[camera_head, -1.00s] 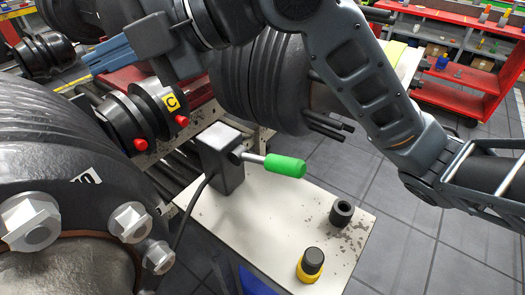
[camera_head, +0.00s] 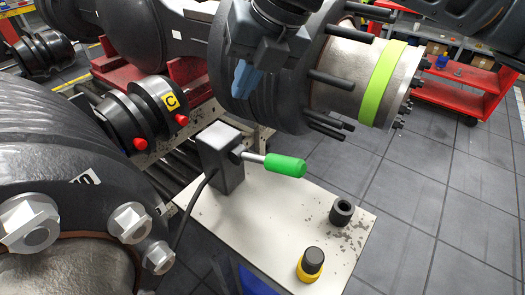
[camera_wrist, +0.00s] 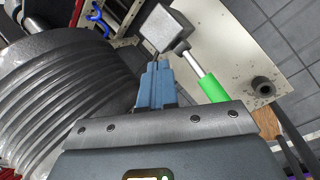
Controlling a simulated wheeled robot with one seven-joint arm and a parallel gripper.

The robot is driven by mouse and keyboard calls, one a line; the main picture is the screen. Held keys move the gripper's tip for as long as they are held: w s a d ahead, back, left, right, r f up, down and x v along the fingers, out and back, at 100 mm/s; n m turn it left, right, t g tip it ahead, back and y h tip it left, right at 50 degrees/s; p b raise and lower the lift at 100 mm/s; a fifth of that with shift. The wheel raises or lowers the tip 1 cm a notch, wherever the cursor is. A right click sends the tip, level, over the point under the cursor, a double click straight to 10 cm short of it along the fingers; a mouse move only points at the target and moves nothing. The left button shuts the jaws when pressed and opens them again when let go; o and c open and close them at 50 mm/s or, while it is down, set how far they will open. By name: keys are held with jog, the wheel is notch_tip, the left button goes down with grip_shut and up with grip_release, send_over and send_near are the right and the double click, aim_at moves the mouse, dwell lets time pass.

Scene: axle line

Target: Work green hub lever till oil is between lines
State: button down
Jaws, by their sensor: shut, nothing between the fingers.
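The green-handled lever (camera_head: 285,165) sticks out to the right from a grey box (camera_head: 222,160) on the pale table (camera_head: 260,215). The wrist view also shows the green handle (camera_wrist: 213,88) and the box (camera_wrist: 166,28). A hub with a green band (camera_head: 383,84) stands behind the lever. My gripper (camera_head: 240,92) has blue fingers, shut and empty. It is above and behind the box, in front of the hub's dark drum, apart from the lever. In the wrist view the fingers (camera_wrist: 155,70) point toward the box, left of the handle. No oil gauge or lines can be made out.
A black socket (camera_head: 342,211) and a yellow-and-black cylinder (camera_head: 311,264) stand on the table. Long studs project from the hub above the lever. A large bolted dark hub (camera_head: 60,150) fills the left. A black cable runs down from the box.

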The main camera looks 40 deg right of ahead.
aim_at(269, 155)
jog(key=s+f+b, duration=0.1)
jog(key=f+b, duration=0.1)
jog(key=s+f+b, duration=0.1)
jog(key=f+b, duration=0.1)
jog(key=f, duration=0.1)
jog(key=s+d+f+b, duration=0.1)
jog(key=f+b, duration=0.1)
jog(key=f, duration=0.1)
jog(key=shift+f+b, duration=0.15)
jog(key=shift+b, duration=0.2)
jog(key=shift+f, duration=0.15)
dwell(2.0)
jog(key=shift+s+f+b, duration=0.1)
jog(key=shift+f+b, duration=0.15)
jog(key=shift+b, duration=0.1)
jog(key=shift+s+d+f+b, duration=0.1)
jog(key=shift+s+f+b, duration=0.1)
jog(key=shift+f+b, duration=0.4)
jog(key=shift+s+d+f+b, duration=0.1)
jog(key=shift+s+f+b, duration=0.15)
jog(key=shift+f+b, duration=0.3)
jog(key=shift+s+f+b, duration=0.2)
jog(key=shift+f+b, duration=0.25)
jog(key=shift+f, duration=0.25)
dwell(2.5)
